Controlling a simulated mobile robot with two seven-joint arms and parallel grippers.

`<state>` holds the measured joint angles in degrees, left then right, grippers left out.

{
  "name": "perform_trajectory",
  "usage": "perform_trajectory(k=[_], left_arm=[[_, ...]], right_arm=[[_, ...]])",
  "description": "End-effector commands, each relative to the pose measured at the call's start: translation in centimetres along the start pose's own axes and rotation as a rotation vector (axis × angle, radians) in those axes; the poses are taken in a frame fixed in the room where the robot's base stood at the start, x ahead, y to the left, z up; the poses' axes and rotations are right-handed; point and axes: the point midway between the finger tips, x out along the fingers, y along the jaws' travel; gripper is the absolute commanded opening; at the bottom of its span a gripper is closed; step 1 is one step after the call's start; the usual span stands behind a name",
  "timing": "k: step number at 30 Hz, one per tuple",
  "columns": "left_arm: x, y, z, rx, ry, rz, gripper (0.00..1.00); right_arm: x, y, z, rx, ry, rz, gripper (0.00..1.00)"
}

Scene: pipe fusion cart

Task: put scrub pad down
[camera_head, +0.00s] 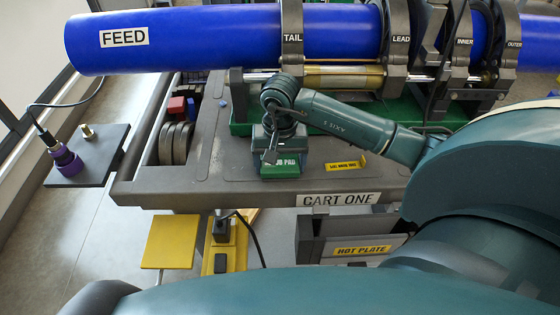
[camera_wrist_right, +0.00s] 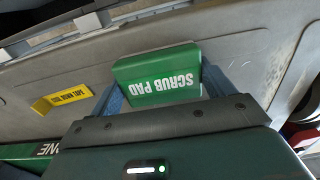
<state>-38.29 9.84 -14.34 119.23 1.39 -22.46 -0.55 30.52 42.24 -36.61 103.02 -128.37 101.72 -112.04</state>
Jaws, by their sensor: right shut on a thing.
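The green scrub pad (camera_head: 286,168) with white lettering is at the cart top (camera_head: 215,165), near its front edge, left of the yellow label. My right gripper (camera_head: 270,152) points down over it and hides part of it. In the right wrist view the scrub pad (camera_wrist_right: 158,76) sits between the two blue-grey fingers of my right gripper (camera_wrist_right: 162,88), which is shut on it. Whether the pad touches the cart top is hard to tell. My left gripper is not in view.
A blue pipe (camera_head: 200,38) lies in clamps along the back. A yellow label piece (camera_head: 346,165) is right of the pad. Dark grey rings (camera_head: 175,142) sit in a recess at the left. The cart top between them is bare. A hot plate (camera_head: 355,245) hangs below the front edge.

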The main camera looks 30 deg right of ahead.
Motion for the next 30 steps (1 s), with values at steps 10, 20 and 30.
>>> perform_trajectory(k=[10,20,30], left_arm=[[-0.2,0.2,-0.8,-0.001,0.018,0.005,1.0],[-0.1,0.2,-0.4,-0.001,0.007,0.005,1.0],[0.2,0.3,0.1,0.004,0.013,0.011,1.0]], right_arm=[[0.0,0.0,0.0,0.0,0.0,0.0,1.0],[-1.8,0.0,-0.1,0.0,0.005,-0.002,1.0],[-9.1,0.0,-0.1,0.0,0.005,-0.003,1.0]])
